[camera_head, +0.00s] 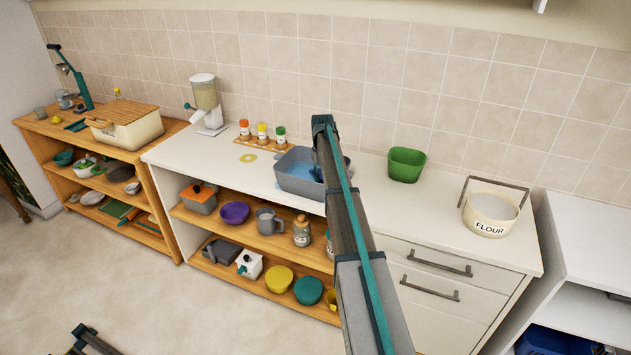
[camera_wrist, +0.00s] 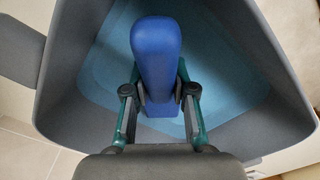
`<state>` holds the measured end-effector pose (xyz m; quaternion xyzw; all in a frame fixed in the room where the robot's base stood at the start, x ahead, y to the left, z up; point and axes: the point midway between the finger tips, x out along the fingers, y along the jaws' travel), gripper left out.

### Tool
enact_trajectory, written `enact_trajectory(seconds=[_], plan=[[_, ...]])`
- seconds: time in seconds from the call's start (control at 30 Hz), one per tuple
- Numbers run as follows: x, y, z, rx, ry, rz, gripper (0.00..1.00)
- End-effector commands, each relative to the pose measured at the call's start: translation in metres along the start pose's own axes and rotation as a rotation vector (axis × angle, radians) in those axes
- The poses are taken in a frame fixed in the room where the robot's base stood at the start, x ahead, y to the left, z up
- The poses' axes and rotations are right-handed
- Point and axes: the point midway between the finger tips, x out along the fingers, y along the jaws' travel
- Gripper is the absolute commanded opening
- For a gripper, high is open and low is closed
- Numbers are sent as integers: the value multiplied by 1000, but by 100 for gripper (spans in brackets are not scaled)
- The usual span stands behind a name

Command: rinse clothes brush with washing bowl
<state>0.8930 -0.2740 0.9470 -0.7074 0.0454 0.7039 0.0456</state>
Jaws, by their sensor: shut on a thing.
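The washing bowl (camera_head: 298,188) is a grey tub with blue water, standing on the white counter. It fills most of the wrist view (camera_wrist: 262,85), with its water (camera_wrist: 105,60) around the held object. My gripper (camera_wrist: 161,92) is shut on a blue object, which I take to be the clothes brush (camera_wrist: 156,45). The brush is over or inside the bowl; its bristles are hidden, and I cannot tell whether it touches the water. In the head view my arm hides the gripper and part of the bowl's right side.
A green container (camera_head: 407,164) stands right of the bowl, and a flour bin (camera_head: 490,214) with a raised handle farther right. Behind the bowl's left are spice jars (camera_head: 262,133) on a wooden rack and a dispenser (camera_head: 205,100). Counter (camera_head: 430,215) between the green container and flour bin is clear.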

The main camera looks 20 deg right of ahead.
Motion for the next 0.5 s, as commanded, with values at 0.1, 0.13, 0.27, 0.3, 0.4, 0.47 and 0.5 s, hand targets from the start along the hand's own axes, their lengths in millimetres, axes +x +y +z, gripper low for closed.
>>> enact_trajectory(seconds=[0.1, 0.13, 0.27, 0.3, 0.4, 0.47, 0.5], plan=[[1, 2, 0, 1, -2, 2, 0], [1, 2, 0, 1, -2, 2, 0], [1, 2, 0, 1, -2, 2, 0], [0, 2, 0, 1, -1, 2, 0], [-2, 2, 0, 1, -1, 2, 0], [-6, 2, 0, 1, 0, 2, 0], [-8, 1, 0, 1, 0, 2, 0]])
